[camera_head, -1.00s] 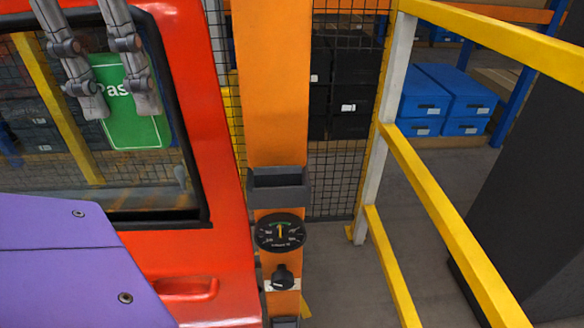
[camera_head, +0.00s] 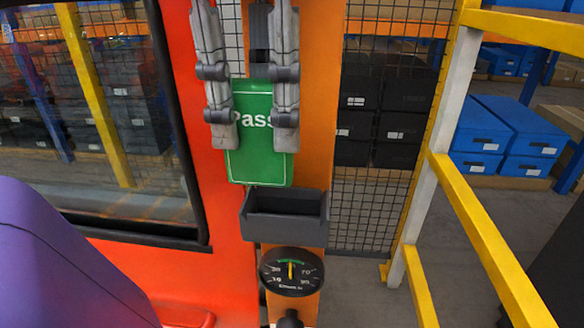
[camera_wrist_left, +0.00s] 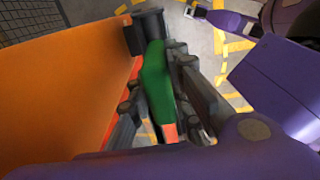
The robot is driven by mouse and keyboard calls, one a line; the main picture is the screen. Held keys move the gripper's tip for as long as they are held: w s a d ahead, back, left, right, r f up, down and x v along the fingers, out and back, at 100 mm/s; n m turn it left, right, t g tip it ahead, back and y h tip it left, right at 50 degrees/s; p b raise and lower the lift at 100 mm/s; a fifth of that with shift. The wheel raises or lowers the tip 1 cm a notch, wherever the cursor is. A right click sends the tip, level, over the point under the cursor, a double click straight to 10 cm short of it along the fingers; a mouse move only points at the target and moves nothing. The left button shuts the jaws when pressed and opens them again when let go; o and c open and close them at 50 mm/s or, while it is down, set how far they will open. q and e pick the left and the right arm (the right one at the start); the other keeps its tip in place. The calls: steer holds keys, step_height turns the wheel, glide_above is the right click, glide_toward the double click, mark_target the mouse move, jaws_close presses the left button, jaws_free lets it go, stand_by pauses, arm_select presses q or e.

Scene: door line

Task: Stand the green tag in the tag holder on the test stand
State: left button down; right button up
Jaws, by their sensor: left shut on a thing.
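The green tag (camera_head: 262,162), lettered "Pass", hangs upright between the fingers of my left gripper (camera_head: 253,140) in the head view. The gripper is shut on the tag by its two sides. The dark grey tag holder (camera_head: 285,231) is an open-topped box on the orange test stand (camera_head: 318,120). The tag's lower edge is just above the holder's back rim in the picture; I cannot tell how far apart they are in depth. In the left wrist view the green tag (camera_wrist_left: 155,80) shows between the fingers, with the dark holder (camera_wrist_left: 146,28) beyond it.
A round gauge (camera_head: 291,272) sits below the holder, with a dark knob (camera_head: 290,320) under it. A red door (camera_head: 213,190) with a window stands to the left. A yellow railing (camera_head: 470,210) runs on the right, with blue bins (camera_head: 510,135) behind it.

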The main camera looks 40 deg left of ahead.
mark_target(286, 168)
arm_select(q)
steer(key=shift+w+d+f, duration=0.3)
steer(key=shift+w+f, duration=0.05)
steer(key=shift+f, duration=0.25)
steer(key=shift+w+d+f, duration=0.25)
steer(key=shift+w+f, duration=0.05)
steer(key=shift+f, duration=0.25)
steer(key=f, duration=0.3)
steer(key=shift+w+d+f, duration=0.2)
steer(key=shift+d+f, duration=0.05)
steer(key=shift+f, duration=0.05)
arm_select(e)
steer(key=shift+s+d+f, duration=0.1)
steer(key=shift+s+f, duration=0.2)
steer(key=shift+s, duration=0.25)
steer(key=shift+s+d+f, duration=0.1)
steer(key=shift+s+f, duration=0.15)
steer(key=shift+s, duration=0.25)
arm_select(q)
steer(key=shift+f, duration=0.15)
steer(key=c, duration=1.6)
jaws_free()
arm_select(e)
steer(key=shift+w+a, duration=0.1)
steer(key=shift+w, duration=0.4)
steer(key=shift+s, duration=0.1)
